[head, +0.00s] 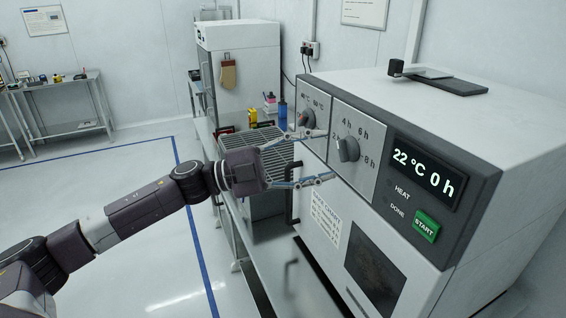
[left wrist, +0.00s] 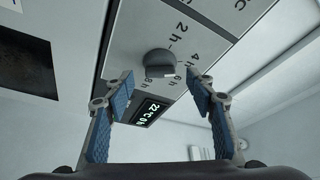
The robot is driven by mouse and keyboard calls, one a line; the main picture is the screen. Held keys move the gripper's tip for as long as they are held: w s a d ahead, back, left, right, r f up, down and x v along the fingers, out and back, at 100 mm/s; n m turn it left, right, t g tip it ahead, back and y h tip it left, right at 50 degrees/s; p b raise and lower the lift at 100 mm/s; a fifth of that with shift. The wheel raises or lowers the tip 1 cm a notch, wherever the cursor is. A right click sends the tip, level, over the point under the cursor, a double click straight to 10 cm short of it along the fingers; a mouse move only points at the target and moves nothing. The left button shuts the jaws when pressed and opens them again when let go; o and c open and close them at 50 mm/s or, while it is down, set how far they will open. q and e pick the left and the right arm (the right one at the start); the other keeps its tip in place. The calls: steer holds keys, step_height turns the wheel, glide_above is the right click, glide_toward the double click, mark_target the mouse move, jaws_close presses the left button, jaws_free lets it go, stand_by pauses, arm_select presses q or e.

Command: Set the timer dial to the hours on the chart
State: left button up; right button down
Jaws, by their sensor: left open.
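The timer dial (head: 348,149) is a grey knob on the oven's front panel, with hour marks around it; 4h, 6h and 8h read clearly in the head view. The dial also shows in the left wrist view (left wrist: 159,63), between and beyond my fingertips. My left gripper (head: 325,157) is open, in front of the dial and apart from it. The display (head: 424,171) reads 22 °C and 0 h. A chart (head: 326,219) with small print is on the oven's front below the panel; its text is too small to read. My right gripper is not in view.
The temperature dial (head: 304,118) is close beside the timer dial. A green START button (head: 426,226) is below the display. A wire rack (head: 257,140) and small bottles stand behind my gripper. The floor at left is clear.

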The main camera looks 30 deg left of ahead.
arm_select(q)
steer(key=v, duration=0.9)
steer(key=shift+s, duration=0.1)
stand_by(0.4)
